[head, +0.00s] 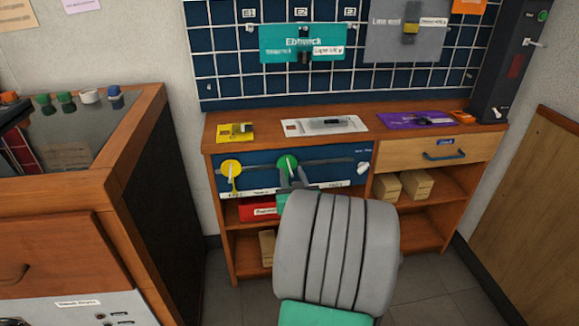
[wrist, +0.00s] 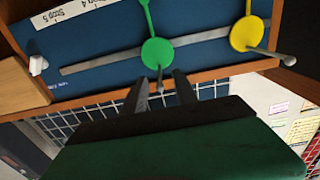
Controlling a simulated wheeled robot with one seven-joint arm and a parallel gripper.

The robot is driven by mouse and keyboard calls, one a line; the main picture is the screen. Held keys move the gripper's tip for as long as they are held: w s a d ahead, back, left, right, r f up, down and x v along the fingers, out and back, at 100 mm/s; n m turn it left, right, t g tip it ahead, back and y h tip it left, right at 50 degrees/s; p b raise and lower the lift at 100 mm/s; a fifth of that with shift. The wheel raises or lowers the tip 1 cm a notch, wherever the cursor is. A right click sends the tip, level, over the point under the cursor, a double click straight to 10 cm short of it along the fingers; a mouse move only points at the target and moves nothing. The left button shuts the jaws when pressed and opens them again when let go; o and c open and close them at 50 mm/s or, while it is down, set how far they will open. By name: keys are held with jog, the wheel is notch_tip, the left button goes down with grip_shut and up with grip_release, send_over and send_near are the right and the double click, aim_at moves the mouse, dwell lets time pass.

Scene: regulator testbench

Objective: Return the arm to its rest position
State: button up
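My gripper (wrist: 158,90) shows in the wrist view with its two dark fingers apart and nothing seen clamped between them. The green round knob (wrist: 163,52) is just beyond the fingertips, and its thin grey pin points toward the gap between them. I cannot tell whether the fingers touch the pin. In the head view my grey arm reaches up to the bench front, and the fingers end at the green knob (head: 287,164).
The blue panel (head: 330,172) also carries a yellow knob (head: 231,168) and a white knob (head: 363,168). A drawer (head: 436,154) and shelves with boxes (head: 416,184) are at right. A wooden cabinet (head: 60,240) stands close at left. Grey floor (head: 425,278) is open at lower right.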

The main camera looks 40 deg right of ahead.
jog(key=shift+v, duration=1.2)
